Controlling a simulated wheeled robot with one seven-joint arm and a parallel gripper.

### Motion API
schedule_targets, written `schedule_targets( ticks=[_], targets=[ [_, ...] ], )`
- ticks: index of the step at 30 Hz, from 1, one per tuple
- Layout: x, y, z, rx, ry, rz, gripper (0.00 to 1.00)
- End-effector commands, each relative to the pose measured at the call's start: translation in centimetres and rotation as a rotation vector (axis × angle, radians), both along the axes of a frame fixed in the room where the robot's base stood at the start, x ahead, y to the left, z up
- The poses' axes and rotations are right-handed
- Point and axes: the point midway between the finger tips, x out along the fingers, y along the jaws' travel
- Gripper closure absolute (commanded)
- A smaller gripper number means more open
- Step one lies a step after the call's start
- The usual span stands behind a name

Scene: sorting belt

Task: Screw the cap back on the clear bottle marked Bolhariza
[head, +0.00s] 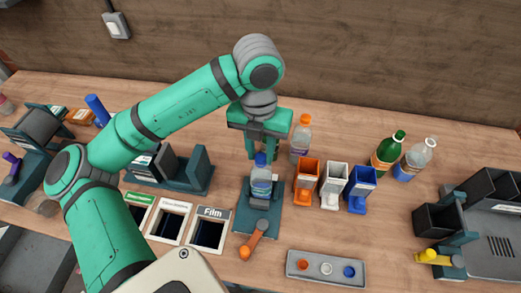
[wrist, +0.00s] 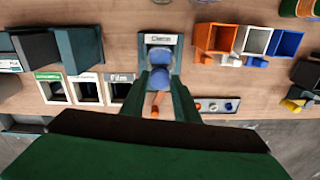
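A clear bottle (head: 261,186) with a pale label stands upright in a dark teal clamp stand (head: 272,218). A blue cap (head: 260,159) shows at its top; I cannot tell how tightly it sits. The lettering on the bottle is too small to read. My gripper (head: 266,156) points down at the cap's height, with its fingers apart and the cap in front of or between them. In the wrist view, the fingers stand at both sides of a blue round shape (wrist: 158,78), with another blue shape (wrist: 160,58) above it. I see no contact.
An orange-handled tool (head: 252,240) lies before the stand. Orange, white and blue bins (head: 333,186) stand right of it. A grey tray (head: 300,272) holds orange, white and blue caps. An orange-capped bottle (head: 301,143), a green bottle (head: 387,152) and another clear bottle (head: 414,160) stand behind.

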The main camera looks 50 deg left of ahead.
Motion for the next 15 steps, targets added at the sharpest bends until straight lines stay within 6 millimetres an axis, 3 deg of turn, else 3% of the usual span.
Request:
schedule_targets(
  ticks=[11,15],
  targets=[
    [0.0,0.1,0.2,0.002,-0.001,0.006,0.56],
    [0.1,0.1,1.3,0.003,-0.003,0.006,0.56]
  ],
)
